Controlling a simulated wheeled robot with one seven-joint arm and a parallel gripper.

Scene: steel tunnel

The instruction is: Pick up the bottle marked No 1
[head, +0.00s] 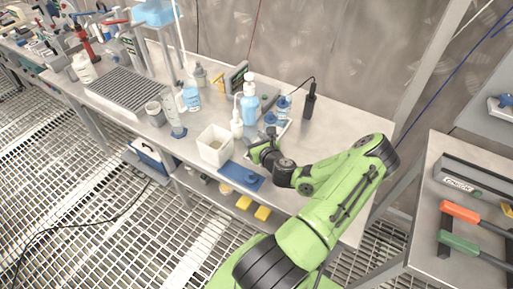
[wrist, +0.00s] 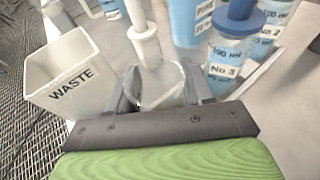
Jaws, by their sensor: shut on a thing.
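My gripper (wrist: 162,92) is shut on a greyish, see-through vessel (wrist: 160,84), whose rounded top shows between the fingers. No mark can be read on it, and its lower part is hidden by the gripper. In the head view my gripper (head: 262,146) is low over the bench, right of the white waste bin. A bottle marked No 3 (wrist: 222,62) with a blue cap stands to the right in the wrist view. A bottle marked No 2 (wrist: 270,32) stands behind it. No mark No 1 is readable in either view.
The white bin marked WASTE (wrist: 65,72) is close on the left. A white bottle with a nozzle (wrist: 145,45) stands just behind the vessel. A blue pump bottle (head: 250,105) and a black handheld device (head: 310,103) stand further back. The bench (head: 345,125) is clear at right.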

